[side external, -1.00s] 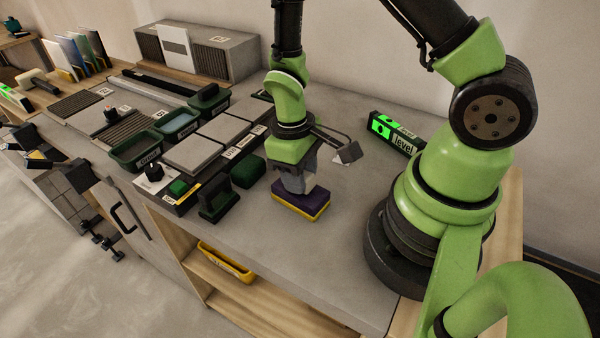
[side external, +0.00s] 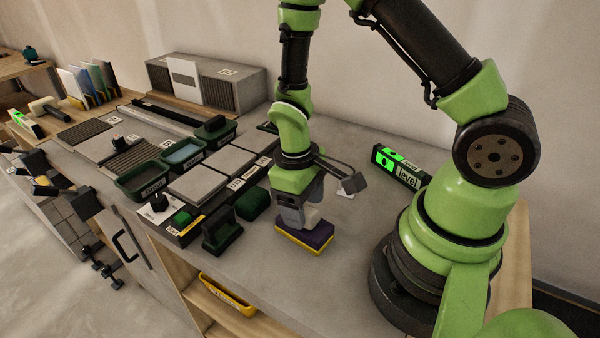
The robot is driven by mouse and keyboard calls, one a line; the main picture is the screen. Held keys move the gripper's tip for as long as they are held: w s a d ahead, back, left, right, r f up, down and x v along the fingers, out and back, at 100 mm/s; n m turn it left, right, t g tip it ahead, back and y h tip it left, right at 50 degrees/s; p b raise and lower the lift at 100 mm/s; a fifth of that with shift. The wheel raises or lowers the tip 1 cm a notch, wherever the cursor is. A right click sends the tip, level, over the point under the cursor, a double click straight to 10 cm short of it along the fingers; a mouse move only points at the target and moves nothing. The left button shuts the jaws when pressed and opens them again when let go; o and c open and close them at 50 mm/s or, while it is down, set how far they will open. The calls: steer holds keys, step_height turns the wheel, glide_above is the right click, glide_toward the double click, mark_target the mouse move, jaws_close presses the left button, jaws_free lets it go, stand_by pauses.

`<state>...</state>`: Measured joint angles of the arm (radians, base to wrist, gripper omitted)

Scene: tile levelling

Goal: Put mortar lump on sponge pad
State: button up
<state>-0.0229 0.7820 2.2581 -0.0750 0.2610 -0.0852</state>
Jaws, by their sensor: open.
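The sponge pad (side external: 304,240), purple on top with a yellow lower layer, lies flat on the grey worktop. A pale grey lump (side external: 312,217), which looks like the mortar lump, sits on top of the pad and is partly hidden by my gripper. My gripper (side external: 302,217) points down right over the pad, its jaws open around or beside the lump. One dark grey finger shows on the left of the lump. Whether a finger still touches the lump cannot be told.
A green-faced level (side external: 400,166) lies behind right. Dark green blocks (side external: 222,232) stand just left of the pad, with tiles (side external: 197,184) and green trays (side external: 143,179) beyond. The worktop's front edge is close; a yellow tray (side external: 228,294) sits on the shelf below.

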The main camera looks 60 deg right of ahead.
step_height(320, 180, up, 19)
steer(key=m+t, duration=0.2)
steer(key=t, duration=0.1)
steer(key=s+a+r+m+t+y, duration=0.2)
steer(key=s+r+t, duration=0.3)
steer(key=s+r, duration=0.2)
steer(key=shift+s+m+t, duration=0.3)
steer(key=shift+s, duration=0.2)
